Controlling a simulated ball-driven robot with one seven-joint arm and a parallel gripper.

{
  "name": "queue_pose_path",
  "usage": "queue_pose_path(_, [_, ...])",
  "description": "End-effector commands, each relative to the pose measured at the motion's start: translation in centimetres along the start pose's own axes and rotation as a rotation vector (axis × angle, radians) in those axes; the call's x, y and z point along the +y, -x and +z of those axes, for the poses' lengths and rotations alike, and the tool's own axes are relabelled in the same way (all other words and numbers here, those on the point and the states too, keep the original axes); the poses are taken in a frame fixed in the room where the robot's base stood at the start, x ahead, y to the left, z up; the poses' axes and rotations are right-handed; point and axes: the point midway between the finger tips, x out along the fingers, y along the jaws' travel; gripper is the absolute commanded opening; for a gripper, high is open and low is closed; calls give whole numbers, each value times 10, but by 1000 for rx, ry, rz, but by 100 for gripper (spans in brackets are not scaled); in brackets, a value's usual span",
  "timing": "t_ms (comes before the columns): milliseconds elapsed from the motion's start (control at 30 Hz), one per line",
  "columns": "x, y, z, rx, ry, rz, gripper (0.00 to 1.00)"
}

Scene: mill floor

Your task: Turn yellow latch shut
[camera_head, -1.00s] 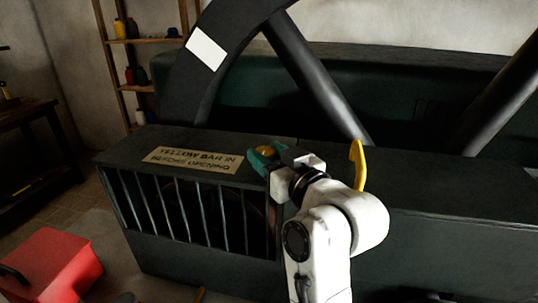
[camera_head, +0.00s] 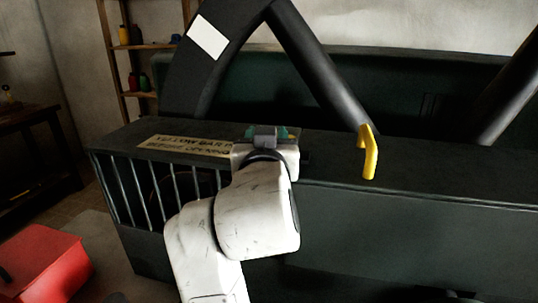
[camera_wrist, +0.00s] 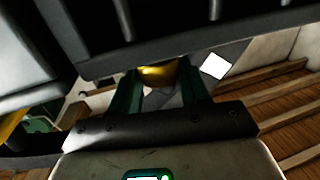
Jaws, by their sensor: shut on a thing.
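The yellow latch (camera_wrist: 157,75) shows in the wrist view as a rounded yellow end between my two green fingertips. My gripper (camera_wrist: 157,88) is shut on it. In the head view my gripper (camera_head: 267,133) is at the front top edge of the dark guard housing (camera_head: 420,235), right of the barred opening. There my wrist hides the latch, so its angle cannot be told. A separate yellow hooked bar (camera_head: 370,158) stands upright at the housing's top front edge, to the right of my gripper and apart from it.
A lettered sign (camera_head: 170,143) lies on the housing top, partly hidden by my wrist. A large dark spoked wheel (camera_head: 315,75) rises behind. A red box (camera_head: 50,262) stands on the floor at lower left. Shelves (camera_head: 135,46) and a dark table (camera_head: 35,150) stand farther back left.

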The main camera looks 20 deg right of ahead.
Motion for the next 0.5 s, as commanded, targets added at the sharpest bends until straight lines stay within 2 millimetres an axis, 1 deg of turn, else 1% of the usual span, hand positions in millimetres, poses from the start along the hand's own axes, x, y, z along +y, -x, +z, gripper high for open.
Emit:
queue_pose_path(33, [-3, -1, 8, 0, -1, 39, 15])
queue_pose_path(500, [-8, -3, 3, 0, 3, 490, 15])
